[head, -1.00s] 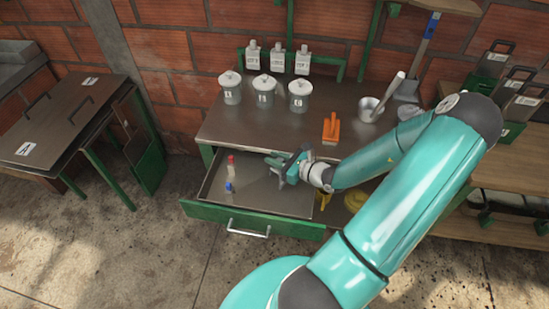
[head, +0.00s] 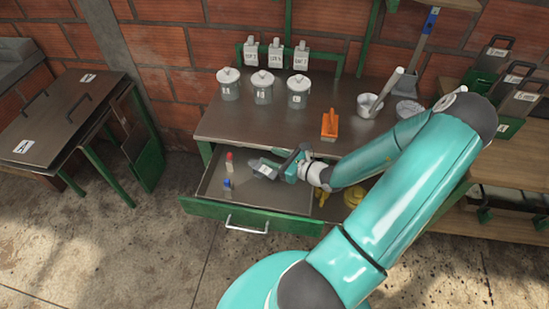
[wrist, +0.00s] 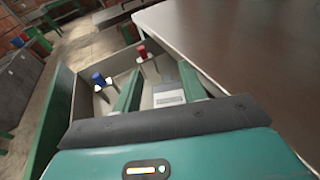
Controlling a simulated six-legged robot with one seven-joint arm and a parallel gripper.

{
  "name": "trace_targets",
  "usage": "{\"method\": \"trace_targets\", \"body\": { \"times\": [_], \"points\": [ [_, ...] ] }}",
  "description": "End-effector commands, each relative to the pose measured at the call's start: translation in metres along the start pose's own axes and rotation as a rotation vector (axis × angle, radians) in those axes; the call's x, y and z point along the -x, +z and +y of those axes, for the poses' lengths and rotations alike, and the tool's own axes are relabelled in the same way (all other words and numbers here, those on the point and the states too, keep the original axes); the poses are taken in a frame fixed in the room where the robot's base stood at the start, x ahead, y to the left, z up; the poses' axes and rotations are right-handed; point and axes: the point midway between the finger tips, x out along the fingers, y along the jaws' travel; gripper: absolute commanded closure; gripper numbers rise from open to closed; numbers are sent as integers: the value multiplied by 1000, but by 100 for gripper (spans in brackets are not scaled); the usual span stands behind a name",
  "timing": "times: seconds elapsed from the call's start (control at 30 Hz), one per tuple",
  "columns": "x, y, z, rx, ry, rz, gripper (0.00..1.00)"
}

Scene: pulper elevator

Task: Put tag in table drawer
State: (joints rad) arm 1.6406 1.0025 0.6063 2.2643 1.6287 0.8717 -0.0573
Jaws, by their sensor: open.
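The table drawer (head: 215,205) is pulled open below the metal-topped table (head: 225,128). My gripper (head: 268,168) is over the right part of the drawer, its fingers apart. A pale grey-white tag (wrist: 168,95) shows between the two green fingers in the wrist view, nearer the right finger. It looks to be in the drawer, but I cannot tell whether it touches the drawer floor. In the head view the tag (head: 264,170) shows at the fingertips. A red-topped item (head: 229,162) and a blue-topped item (head: 227,184) stand in the drawer's left part.
Lidded canisters (head: 263,88), an orange-handled tool (head: 330,124) and a metal mug (head: 369,104) stand on the table. Yellow things (head: 354,196) lie below, right of the drawer. A side table (head: 70,110) stands at left. The drawer's left part has free floor.

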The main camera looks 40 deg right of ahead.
Motion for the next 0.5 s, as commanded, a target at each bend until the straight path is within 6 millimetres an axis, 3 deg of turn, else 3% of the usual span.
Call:
{"method": "trace_targets", "body": {
  "times": [0.17,0.5],
  "points": [
    [20,1,-1,3,-2,1,59],
    [93,1,-1,3,-3,2,59]
  ]
}}
